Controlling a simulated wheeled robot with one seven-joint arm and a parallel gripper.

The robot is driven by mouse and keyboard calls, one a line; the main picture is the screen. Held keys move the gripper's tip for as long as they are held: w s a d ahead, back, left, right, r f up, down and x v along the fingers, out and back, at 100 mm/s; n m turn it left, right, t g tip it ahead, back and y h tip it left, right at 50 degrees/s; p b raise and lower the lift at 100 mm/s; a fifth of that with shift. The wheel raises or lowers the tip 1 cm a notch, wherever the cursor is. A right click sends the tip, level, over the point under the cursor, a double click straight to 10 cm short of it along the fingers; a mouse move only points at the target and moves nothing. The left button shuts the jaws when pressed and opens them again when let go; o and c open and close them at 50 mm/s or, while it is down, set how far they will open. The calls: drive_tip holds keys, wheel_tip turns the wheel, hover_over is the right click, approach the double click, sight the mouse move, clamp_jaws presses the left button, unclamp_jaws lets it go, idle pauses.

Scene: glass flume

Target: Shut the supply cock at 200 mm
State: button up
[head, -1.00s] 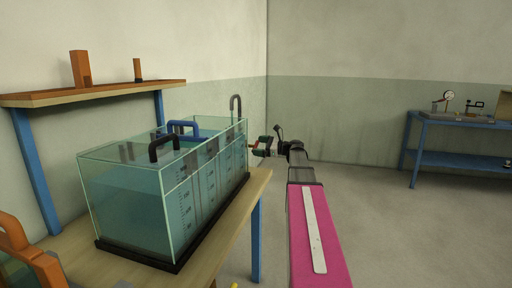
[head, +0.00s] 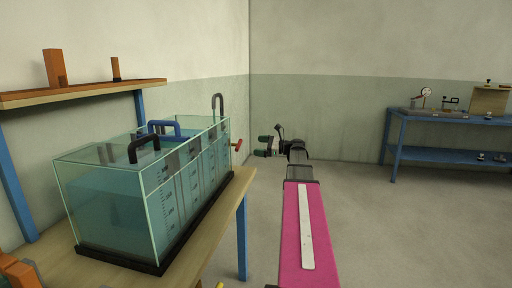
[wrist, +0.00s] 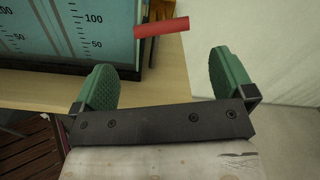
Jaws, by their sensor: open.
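The glass tank (head: 140,195) stands on a wooden bench and holds blue-green water. A red cock handle (head: 237,145) sticks out at the tank's far right end. In the wrist view the red handle (wrist: 161,27) lies nearly level, beyond my fingertips and between them from side to side; its mount is partly out of frame. My gripper (head: 266,147) is open and empty, to the right of the handle and apart from it. Its green fingers also show in the wrist view (wrist: 165,80). A scale (wrist: 82,30) with marks 50 and 100 is on the glass; the 200 mark is not readable.
Black (head: 144,141) and blue (head: 164,128) hooked pieces sit on the tank rim, and a grey bent pipe (head: 218,102) rises at its far end. A shelf (head: 90,92) is on the left. A blue bench (head: 440,155) stands far right, with clear floor between.

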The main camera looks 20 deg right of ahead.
sight(239, 145)
drive_tip(key=shift+w+d+f, duration=0.1)
drive_tip(key=shift+f, duration=0.25)
drive_tip(key=x, duration=1)
drive_tip(key=shift+w+a, duration=0.25)
drive_tip(key=shift+a, duration=0.05)
drive_tip(key=c, duration=0.7)
